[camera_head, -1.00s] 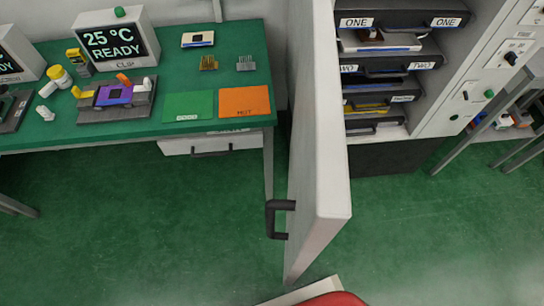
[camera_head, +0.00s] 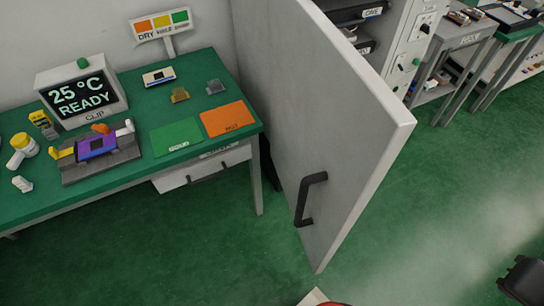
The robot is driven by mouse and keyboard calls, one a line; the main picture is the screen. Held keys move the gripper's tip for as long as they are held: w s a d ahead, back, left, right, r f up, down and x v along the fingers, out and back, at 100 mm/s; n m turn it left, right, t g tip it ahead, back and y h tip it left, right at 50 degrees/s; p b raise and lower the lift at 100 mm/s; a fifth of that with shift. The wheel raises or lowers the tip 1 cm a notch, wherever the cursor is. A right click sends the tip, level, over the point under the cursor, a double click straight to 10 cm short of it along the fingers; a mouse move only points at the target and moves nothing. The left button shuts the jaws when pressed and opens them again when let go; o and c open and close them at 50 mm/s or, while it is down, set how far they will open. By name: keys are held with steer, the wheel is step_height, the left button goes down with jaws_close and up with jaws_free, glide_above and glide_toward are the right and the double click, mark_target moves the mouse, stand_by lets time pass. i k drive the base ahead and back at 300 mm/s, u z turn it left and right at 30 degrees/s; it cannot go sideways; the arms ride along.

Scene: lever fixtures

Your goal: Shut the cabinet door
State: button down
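The cabinet door (camera_head: 315,110) is a large pale grey panel. It stands open, swung out toward me, with its outer face turned to the left. A black bar handle (camera_head: 310,200) sits on that face near the free edge. The cabinet (camera_head: 405,35) is behind the door at the upper right, and the door hides most of its inside. Part of its dark drawers (camera_head: 355,15) shows past the door's top edge. I see no gripper fingers. A dark piece (camera_head: 525,280) is cut off at the lower right edge, and I cannot tell what it is.
A green-topped bench (camera_head: 215,140) with a 25 °C display (camera_head: 82,95) and small parts stands left of the door. Grey side tables (camera_head: 460,40) stand at the upper right. The green floor (camera_head: 420,200) is clear right of the door.

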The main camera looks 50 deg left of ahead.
mark_target(338, 128)
steer(key=k, duration=0.6)
steer(key=u, duration=1.5)
steer(key=i, duration=0.95)
